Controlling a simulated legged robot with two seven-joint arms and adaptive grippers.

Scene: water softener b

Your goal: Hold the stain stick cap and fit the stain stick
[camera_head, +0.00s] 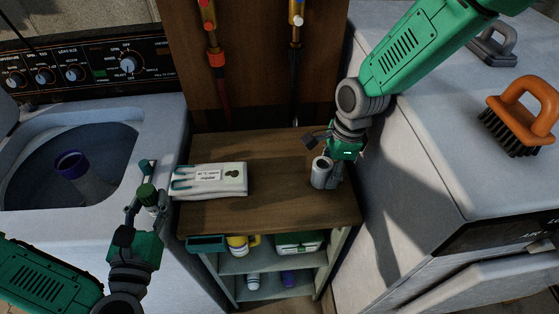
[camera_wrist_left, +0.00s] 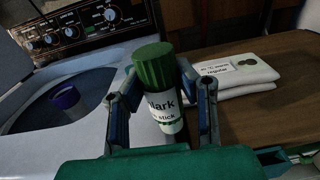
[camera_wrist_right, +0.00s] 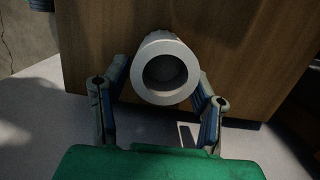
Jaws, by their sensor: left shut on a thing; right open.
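My left gripper (camera_head: 147,203) is shut on the stain stick (camera_wrist_left: 165,118), a white labelled tube with a ribbed green top (camera_wrist_left: 154,66). It holds the stick roughly upright over the washer's front right edge, the green top (camera_head: 147,192) uppermost. My right gripper (camera_head: 333,178) is open at a grey hollow cylinder (camera_head: 320,172) on the right of the wooden shelf top. In the right wrist view the cylinder (camera_wrist_right: 166,42) lies between the spread fingers, its round opening facing the camera. I cannot tell whether this cylinder is the stain stick cap, or whether a finger touches it.
A folded white cloth stack (camera_head: 222,181) with a label lies on the wooden top (camera_head: 275,209) between the grippers. The open washer tub (camera_head: 40,187) is at left. A white appliance (camera_head: 420,120) rises at right, with an orange-handled brush (camera_head: 520,118) on it. Bottles stand on lower shelves.

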